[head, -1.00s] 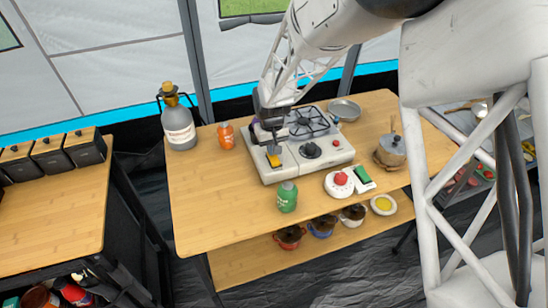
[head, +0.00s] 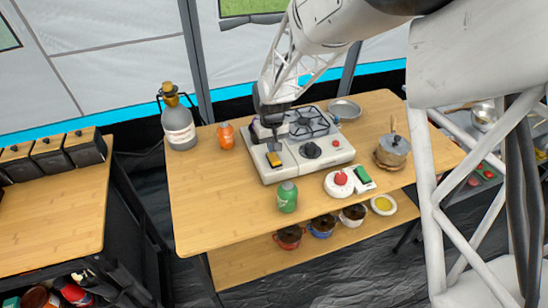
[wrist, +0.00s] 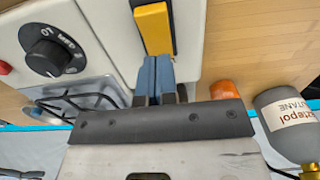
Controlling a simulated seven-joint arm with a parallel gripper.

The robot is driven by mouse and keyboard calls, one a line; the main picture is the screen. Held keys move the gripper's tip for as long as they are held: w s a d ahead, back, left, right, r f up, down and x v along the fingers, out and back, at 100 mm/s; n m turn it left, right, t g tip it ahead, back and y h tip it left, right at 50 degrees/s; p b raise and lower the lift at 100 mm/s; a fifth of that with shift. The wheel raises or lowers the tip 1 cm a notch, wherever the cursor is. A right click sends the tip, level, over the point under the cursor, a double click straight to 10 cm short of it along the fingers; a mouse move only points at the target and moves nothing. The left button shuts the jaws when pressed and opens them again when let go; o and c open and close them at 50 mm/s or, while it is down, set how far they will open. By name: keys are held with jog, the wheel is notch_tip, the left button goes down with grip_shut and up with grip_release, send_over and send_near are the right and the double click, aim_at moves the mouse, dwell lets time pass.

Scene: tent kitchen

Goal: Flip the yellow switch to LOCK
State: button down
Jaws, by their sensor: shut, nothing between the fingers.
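The yellow switch (head: 274,159) is on the front left of the white camping stove (head: 298,166). It also shows in the wrist view (wrist: 154,28), as a yellow lever on a dark base. My gripper (wrist: 154,98) is shut and empty, with its blue fingertips right by the near end of the switch. I cannot tell whether they touch it. In the head view my gripper (head: 273,138) is over the left part of the stove, behind the switch. No LOCK marking is readable.
A black knob (head: 311,150) and burner grate (head: 308,122) are on the stove to the right. An orange bottle (head: 226,136) and a grey gas canister (head: 179,128) stand left. A green bottle (head: 287,197) stands in front. The table's left front is clear.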

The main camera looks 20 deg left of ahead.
jog(key=shift+r, duration=2.65)
jog(key=shift+d+r, duration=0.3)
jog(key=shift+d, duration=0.1)
jog(key=s+d+r+m, duration=0.1)
jog(key=s+d+r, duration=0.1)
jog(key=d+r, duration=0.5)
jog(key=s+d+r+m+t, duration=0.1)
jog(key=s+d+r+m, duration=0.1)
jog(key=d, duration=1)
jog(key=s+d+r+m, duration=0.1)
jog(key=s+d+r, duration=0.1)
jog(key=d+r, duration=0.5)
jog(key=s+d+m+t, duration=0.1)
jog(key=s+d+m, duration=0.4)
jog(key=s+d, duration=1.7)
jog(key=shift+d+r+t, duration=0.3)
jog(key=shift+d, duration=0.15)
